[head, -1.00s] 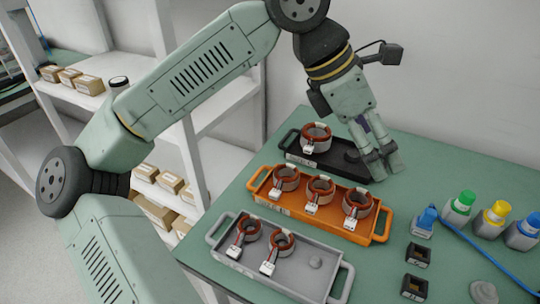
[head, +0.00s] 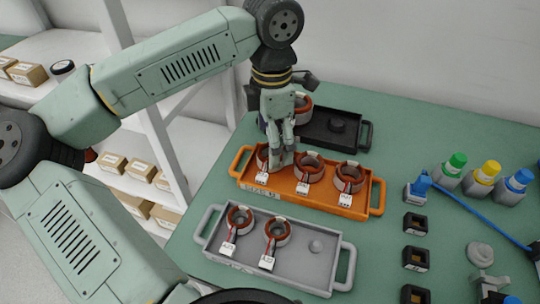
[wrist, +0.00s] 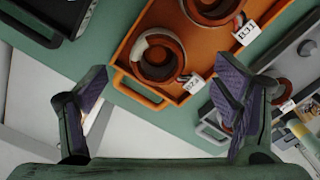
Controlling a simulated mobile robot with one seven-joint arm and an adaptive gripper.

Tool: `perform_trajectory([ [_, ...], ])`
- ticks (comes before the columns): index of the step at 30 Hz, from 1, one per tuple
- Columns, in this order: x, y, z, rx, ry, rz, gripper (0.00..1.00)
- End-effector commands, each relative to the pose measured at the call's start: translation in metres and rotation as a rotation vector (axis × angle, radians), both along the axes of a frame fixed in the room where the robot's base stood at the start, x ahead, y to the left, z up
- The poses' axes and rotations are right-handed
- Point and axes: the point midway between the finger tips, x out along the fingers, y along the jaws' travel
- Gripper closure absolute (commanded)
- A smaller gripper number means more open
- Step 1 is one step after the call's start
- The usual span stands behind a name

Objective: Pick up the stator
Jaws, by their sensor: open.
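Stators are copper-red rings with white tags. The orange tray (head: 330,203) holds three in a row: a left stator (head: 262,158) partly hidden by my gripper, a middle one (head: 308,168) and a right one (head: 349,176). My gripper (head: 281,158) points down over the left end of this tray. In the wrist view, my gripper (wrist: 165,88) has its fingers wide apart with nothing between the tips. The left stator (wrist: 158,56) shows beyond them, near the tray handle, and another stator (wrist: 212,8) is cut off by the top edge.
A grey tray (head: 292,276) in front holds two stators and a small grey part. A black tray (head: 350,143) behind holds a stator and a dark round part. Bottles (head: 484,182) and small dark blocks (head: 414,258) stand at right. Green table is free between.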

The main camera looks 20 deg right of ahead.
Motion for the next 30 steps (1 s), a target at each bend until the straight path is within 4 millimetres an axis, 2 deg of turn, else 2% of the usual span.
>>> perform_trajectory([
  [7,-0.003,0.000,-0.033,-0.002,0.002,0.001,0.18],
  [16,-0.003,0.000,-0.039,-0.002,0.001,0.001,0.18],
  [30,-0.003,0.000,-0.039,-0.002,0.000,0.001,0.49],
])
